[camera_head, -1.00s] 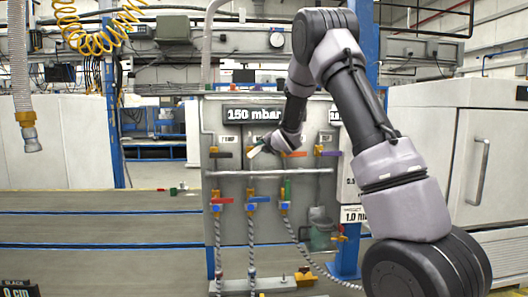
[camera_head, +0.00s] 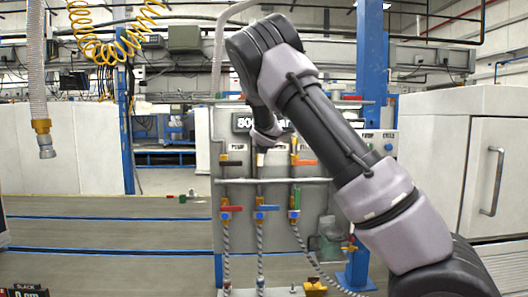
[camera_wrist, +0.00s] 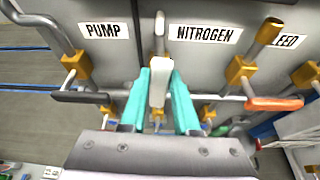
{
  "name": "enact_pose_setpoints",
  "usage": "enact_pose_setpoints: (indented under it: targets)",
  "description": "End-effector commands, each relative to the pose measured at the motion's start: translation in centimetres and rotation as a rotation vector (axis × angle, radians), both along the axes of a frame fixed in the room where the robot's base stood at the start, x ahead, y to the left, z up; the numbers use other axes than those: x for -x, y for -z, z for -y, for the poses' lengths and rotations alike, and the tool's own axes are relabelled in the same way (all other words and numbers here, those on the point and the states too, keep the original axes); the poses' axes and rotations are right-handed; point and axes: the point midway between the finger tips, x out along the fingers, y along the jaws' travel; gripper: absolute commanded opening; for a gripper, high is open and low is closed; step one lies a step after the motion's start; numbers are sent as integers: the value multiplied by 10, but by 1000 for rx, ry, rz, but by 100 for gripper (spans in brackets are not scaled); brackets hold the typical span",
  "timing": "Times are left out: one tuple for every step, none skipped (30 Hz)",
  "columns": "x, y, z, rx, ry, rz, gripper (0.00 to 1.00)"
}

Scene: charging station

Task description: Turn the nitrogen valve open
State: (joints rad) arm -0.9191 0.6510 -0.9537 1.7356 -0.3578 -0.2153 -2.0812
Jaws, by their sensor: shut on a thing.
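The nitrogen valve's white handle (camera_wrist: 158,88) is between the teal fingers of my gripper (camera_wrist: 160,75) in the wrist view, and the fingers are shut on it. The handle lies roughly in line with its vertical pipe. The NITROGEN label (camera_wrist: 205,33) is just right of that pipe. In the head view the white handle (camera_head: 260,159) shows as a small patch below my wrist, which hides most of the gripper and the valve body.
The pump valve's black handle (camera_wrist: 80,97) and the orange handle (camera_wrist: 275,103) stick out sideways on either side, close to my fingers. Below are red, blue and green handled valves (camera_head: 264,208) with hoses. A horizontal rail (camera_head: 232,181) crosses the panel between the rows.

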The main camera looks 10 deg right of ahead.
Motion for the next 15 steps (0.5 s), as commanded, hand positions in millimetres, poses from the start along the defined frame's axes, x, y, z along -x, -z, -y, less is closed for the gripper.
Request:
enact_pose_setpoints:
  targets:
    - [0,1,-2,20,0,-3,0]
    - [0,1,-2,31,0,-4,0]
    - [0,1,-3,43,-1,-5,0]
    - [0,1,-3,49,0,-6,0]
    - [0,1,-4,56,0,-6,0]
    - [0,1,-4,64,0,-7,0]
    - [0,1,-4,68,1,-7,0]
    - [0,1,-4,73,1,-8,0]
    - [0,1,-4,77,1,-9,0]
    - [0,1,-4,79,2,-10,0]
    - [0,1,-4,80,1,-10,0]
    - [0,1,-4,82,1,-10,0]
    - [0,1,-5,83,1,-11,0]
    - [0,1,-5,83,1,-11,0]
    - [0,2,-5,83,1,-11,0]
